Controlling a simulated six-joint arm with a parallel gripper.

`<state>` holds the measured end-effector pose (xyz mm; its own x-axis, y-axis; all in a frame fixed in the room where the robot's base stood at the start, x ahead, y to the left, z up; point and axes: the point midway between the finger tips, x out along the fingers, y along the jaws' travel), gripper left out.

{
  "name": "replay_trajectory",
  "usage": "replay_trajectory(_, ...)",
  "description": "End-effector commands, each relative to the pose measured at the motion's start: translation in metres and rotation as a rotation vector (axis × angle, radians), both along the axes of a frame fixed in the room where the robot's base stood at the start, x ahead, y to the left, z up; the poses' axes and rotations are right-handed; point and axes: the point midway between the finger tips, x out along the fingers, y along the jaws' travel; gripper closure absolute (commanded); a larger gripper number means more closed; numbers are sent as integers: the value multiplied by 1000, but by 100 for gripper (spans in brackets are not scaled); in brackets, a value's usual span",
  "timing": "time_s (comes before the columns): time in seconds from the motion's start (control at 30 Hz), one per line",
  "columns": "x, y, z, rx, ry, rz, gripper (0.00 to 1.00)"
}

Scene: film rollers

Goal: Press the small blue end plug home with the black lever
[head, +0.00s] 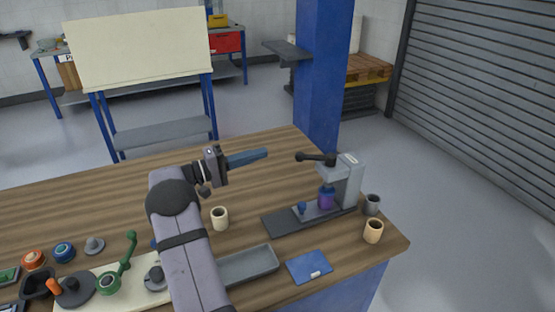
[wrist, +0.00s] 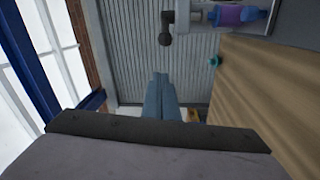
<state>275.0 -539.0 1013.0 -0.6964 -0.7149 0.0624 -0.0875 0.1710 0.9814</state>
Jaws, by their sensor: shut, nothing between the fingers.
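The bench press (head: 353,182) stands at the right of the bench. Its black lever (head: 315,157) sticks out to the left, ending in a round knob; the lever also shows in the wrist view (wrist: 165,30). A purple roller (head: 326,201) stands upright under the press head, with a small blue end plug (head: 327,188) at its top. How deep the plug sits is too small to tell. My gripper (head: 266,152) is shut and empty, its blue fingers pointing right towards the lever knob, with a gap between. The shut fingers also show in the wrist view (wrist: 161,76).
Another small blue piece (head: 301,208) sits left of the roller on the press base. A cream cup (head: 220,217), grey tray (head: 248,267), blue pad (head: 310,267), tan cup (head: 373,232) and dark cup (head: 372,204) stand nearby. The bench behind my gripper is clear.

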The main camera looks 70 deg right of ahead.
Motion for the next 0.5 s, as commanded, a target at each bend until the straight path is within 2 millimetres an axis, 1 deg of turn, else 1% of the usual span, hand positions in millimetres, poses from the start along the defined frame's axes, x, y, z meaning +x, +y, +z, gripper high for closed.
replay_trajectory(0.03,1,-5,-7,-2,-3,1,100)
replay_trajectory(0.13,2,-11,-5,-2,-2,4,100)
replay_trajectory(0.3,2,-13,0,-1,1,7,100)
replay_trajectory(0.5,-3,-20,1,0,2,7,100)
